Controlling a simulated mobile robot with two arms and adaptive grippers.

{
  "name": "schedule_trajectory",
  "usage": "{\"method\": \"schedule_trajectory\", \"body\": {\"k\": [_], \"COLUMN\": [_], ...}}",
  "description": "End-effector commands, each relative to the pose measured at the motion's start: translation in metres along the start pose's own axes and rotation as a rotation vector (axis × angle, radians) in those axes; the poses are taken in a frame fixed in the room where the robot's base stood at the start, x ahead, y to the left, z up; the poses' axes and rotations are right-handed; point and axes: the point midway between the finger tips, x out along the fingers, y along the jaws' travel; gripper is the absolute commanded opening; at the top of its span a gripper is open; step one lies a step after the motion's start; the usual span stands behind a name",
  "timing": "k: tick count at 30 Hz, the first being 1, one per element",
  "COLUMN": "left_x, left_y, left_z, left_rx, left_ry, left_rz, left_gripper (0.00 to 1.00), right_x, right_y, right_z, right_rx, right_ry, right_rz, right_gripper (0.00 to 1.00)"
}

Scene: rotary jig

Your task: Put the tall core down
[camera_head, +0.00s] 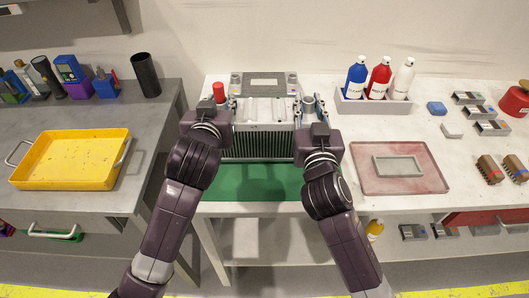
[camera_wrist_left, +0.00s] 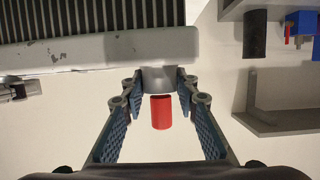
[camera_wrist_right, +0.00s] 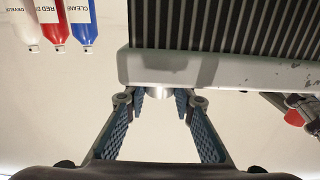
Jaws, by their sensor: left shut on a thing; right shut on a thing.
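The tall core (camera_head: 258,145) is a dark finned block with a pale metal tank along its top. It stands between my two arms, over the near part of the white bench. My left gripper (camera_head: 207,118) is shut on the core's left end, and the left wrist view shows its fingers around a grey stub (camera_wrist_left: 157,79) on the pale tank (camera_wrist_left: 90,54). My right gripper (camera_head: 318,147) is shut on the right end, with its fingers around a short metal stub (camera_wrist_right: 159,92). I cannot tell whether the core's bottom edge touches the surface.
A green mat (camera_head: 270,182) lies at the bench front below the core. A grey fixture (camera_head: 265,84) stands behind it. A red cylinder (camera_head: 219,92) is close by my left gripper. A reddish tray (camera_head: 425,178) lies right, a yellow tray (camera_head: 70,160) left. Bottles (camera_head: 380,78) stand back right.

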Motion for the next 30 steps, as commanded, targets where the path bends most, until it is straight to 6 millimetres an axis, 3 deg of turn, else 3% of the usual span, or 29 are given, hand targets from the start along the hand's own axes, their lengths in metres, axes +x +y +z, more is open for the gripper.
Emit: {"method": "schedule_trajectory", "body": {"k": [1,6,7,12,23,30], "left_x": [0.001,0.003,0.005,0.004,-0.003,-0.044], "left_y": [-0.012,-0.012,-0.012,-0.011,-0.006,-0.005], "left_z": [-0.004,0.003,0.011,0.008,0.008,0.008], "left_rx": [0.002,0.002,0.004,0.002,0.0,-0.002], "left_ry": [0.015,0.015,-0.003,-0.001,0.001,0.001], "left_rz": [-0.028,-0.028,-0.03,-0.026,-0.015,-0.014], "left_gripper": [0.0,0.0,0.29,0.45,0.45,0.45], "right_x": [0.002,0.002,0.002,0.002,0.001,0.001], "right_y": [0.011,0.011,0.012,0.011,0.007,0.006], "right_z": [-0.005,0.002,0.01,0.008,0.008,0.009], "right_rx": [-0.005,-0.005,-0.007,-0.006,-0.002,-0.002], "right_ry": [0.017,0.017,-0.001,0.0,-0.001,-0.001], "right_rz": [0.024,0.024,0.026,0.023,0.015,0.014], "right_gripper": [0.0,0.0,0.24,0.41,0.41,0.41]}}
